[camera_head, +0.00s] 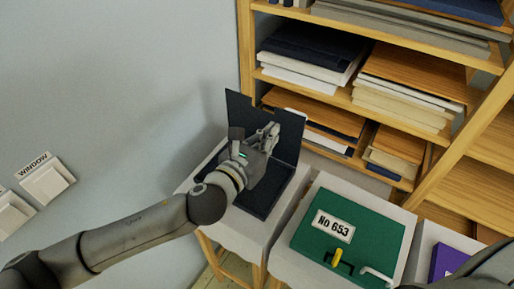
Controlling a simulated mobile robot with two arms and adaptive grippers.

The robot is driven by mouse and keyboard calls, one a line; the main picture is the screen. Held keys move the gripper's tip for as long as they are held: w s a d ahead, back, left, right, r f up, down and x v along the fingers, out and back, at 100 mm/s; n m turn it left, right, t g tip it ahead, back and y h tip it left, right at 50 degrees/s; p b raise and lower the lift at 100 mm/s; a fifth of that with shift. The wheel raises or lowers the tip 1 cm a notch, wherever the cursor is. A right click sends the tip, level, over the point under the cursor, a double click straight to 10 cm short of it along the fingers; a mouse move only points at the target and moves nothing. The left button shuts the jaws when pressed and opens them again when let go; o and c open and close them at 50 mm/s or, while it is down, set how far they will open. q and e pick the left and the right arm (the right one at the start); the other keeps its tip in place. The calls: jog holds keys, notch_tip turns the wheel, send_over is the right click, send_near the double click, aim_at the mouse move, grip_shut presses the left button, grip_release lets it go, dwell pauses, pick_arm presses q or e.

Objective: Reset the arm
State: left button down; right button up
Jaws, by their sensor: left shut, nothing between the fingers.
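My left arm reaches in from the left, and my left gripper (268,134) is over a dark open case or folder (288,192) on a pale-topped stand. Its fingers are shut with nothing held, in front of the case's raised dark panel (240,108). I cannot tell whether the fingers touch the panel. A dark part of my right arm shows at the lower right edge. My right gripper is out of view.
A green case (376,226) marked "No 653", with a yellow latch (338,257) and a pale handle, lies on the neighbouring stand. A purple item (447,262) is at the right. Wooden shelves (400,45) stand behind. A wall with a WINDOW switch (47,181) is at left.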

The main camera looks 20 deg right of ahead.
pick_arm(q)
jog(key=s+a+f+n+y, duration=0.2)
jog(key=a+f+n+y, duration=0.15)
jog(key=a+n, duration=0.5)
jog(key=s+a+f+n+y, duration=0.2)
jog(key=a+f+n+y, duration=0.3)
jog(key=n, duration=0.6)
jog(key=s+a+f+n+y, duration=0.1)
jog(key=s+a+f+n, duration=0.15)
jog(key=a+n, duration=0.7)
jog(key=s+a+f+n+g+y, duration=0.2)
jog(key=s+a+f+n+g, duration=0.2)
jog(key=s+a+f+n, duration=0.35)
jog(key=s+a+f+n+g+y, duration=0.1)
jog(key=s+a+f+n+g, duration=0.25)
jog(key=s+a+n, duration=0.55)
notch_tip(320, 180, down, 27)
jog(key=s+d+m+b, duration=0.1)
jog(key=d+m+b, duration=0.1)
jog(key=b, duration=0.1)
jog(key=s+a+f+g+b, duration=0.2)
jog(key=s+a+f, duration=0.1)
jog(key=s+f, duration=1.4)
notch_tip(320, 180, down, 4)
jog(key=shift+s+a+r+b, duration=0.1)
jog(key=shift+s+a+b, duration=0.15)
jog(key=shift+s+b, duration=0.1)
